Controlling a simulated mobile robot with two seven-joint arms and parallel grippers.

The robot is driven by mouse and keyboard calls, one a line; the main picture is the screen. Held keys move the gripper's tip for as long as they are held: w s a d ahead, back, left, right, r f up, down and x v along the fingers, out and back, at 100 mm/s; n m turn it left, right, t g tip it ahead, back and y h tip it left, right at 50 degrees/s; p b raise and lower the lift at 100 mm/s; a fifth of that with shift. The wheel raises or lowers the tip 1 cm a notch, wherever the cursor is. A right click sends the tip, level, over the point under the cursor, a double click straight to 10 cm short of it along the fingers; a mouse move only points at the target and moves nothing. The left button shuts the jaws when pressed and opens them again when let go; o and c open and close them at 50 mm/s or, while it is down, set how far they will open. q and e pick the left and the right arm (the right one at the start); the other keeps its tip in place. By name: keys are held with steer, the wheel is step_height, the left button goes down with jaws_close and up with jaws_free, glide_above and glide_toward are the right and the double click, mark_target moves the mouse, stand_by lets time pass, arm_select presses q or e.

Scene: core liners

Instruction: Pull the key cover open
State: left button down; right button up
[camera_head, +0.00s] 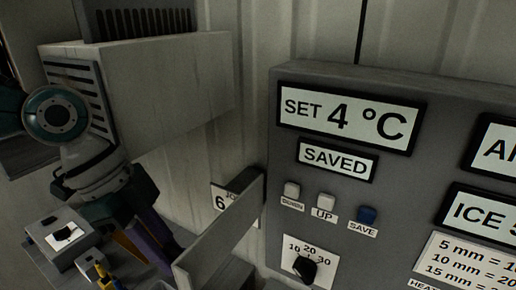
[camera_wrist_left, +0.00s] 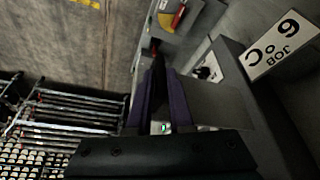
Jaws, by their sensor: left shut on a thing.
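The key cover (camera_head: 222,238) is a flat grey plate that stands out from the left side of the grey control panel (camera_head: 400,88), angled toward the camera. My left gripper (camera_head: 150,238), with purple fingers, reaches down at the cover's outer end. In the left wrist view the fingers (camera_wrist_left: 166,98) are shut on the edge of the cover (camera_wrist_left: 222,104). The exact contact is partly hidden in the head view. My right gripper is in neither view.
The panel carries a dial (camera_head: 305,268) and small buttons (camera_head: 325,199). A pale box (camera_head: 165,85) juts out at upper left. A rack of cores (camera_wrist_left: 50,130) stands at the wrist view's left.

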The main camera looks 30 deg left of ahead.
arm_select(q)
steer(key=shift+w, duration=0.25)
steer(key=c, duration=0.8)
jaws_free()
steer(key=shift+c, duration=0.2)
steer(key=shift+r, duration=0.2)
steer(key=b+v, duration=0.3)
steer(key=v, duration=0.6)
steer(key=shift+a+r+b, duration=0.15)
steer(key=shift+r+b, duration=0.15)
steer(key=shift+b, duration=0.05)
steer(key=shift+s, duration=0.1)
